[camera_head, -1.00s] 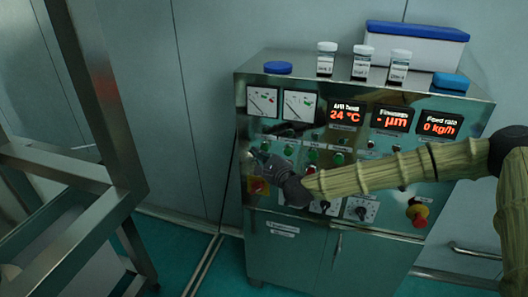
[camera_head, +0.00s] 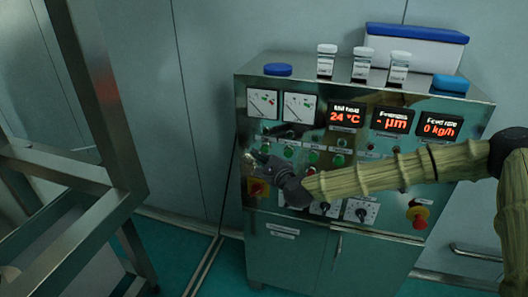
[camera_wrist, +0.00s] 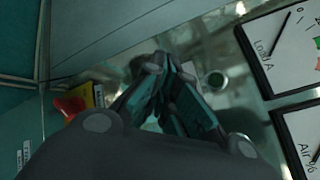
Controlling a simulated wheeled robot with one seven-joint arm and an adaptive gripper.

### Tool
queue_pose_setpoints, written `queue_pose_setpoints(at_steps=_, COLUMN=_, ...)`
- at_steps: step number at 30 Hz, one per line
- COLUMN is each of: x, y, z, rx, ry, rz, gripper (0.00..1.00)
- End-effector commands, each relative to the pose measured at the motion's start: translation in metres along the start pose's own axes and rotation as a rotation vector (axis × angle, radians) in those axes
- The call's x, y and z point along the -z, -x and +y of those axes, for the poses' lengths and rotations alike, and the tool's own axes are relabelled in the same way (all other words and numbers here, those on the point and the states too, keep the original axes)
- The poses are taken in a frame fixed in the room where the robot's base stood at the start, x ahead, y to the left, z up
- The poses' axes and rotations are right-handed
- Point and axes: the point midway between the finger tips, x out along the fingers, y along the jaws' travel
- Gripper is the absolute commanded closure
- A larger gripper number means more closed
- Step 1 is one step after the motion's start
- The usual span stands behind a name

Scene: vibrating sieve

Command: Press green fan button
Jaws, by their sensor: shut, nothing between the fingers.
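Several green buttons, one of them a green button (camera_head: 289,152), sit in a row on the front panel of the steel control cabinet (camera_head: 262,235). Their labels are too small to read in the head view, so I cannot tell which is the fan button. My gripper (camera_head: 258,160) is shut and empty at the left end of this row, close to the panel. In the wrist view, the fingertips of my gripper (camera_wrist: 166,72) are together. A round green button (camera_wrist: 217,81) shows just to their right, with a small white label beside it. Contact with any button cannot be told.
A red knob on a yellow plate (camera_head: 257,188) sits just below my gripper. A red emergency stop (camera_head: 418,215) is at the lower right. Gauges (camera_head: 299,107) and lit displays (camera_head: 392,120) are above. Jars (camera_head: 362,65) stand on top. A metal frame (camera_head: 105,95) stands left.

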Motion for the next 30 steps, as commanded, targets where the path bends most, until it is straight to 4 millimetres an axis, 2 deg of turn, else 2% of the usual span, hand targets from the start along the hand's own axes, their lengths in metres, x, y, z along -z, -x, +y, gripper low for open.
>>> queue_pose_setpoints(at_steps=30, x=0.0039, y=-0.0059, z=-0.0047, rx=0.000, ry=0.000, rz=0.000, gripper=1.00)
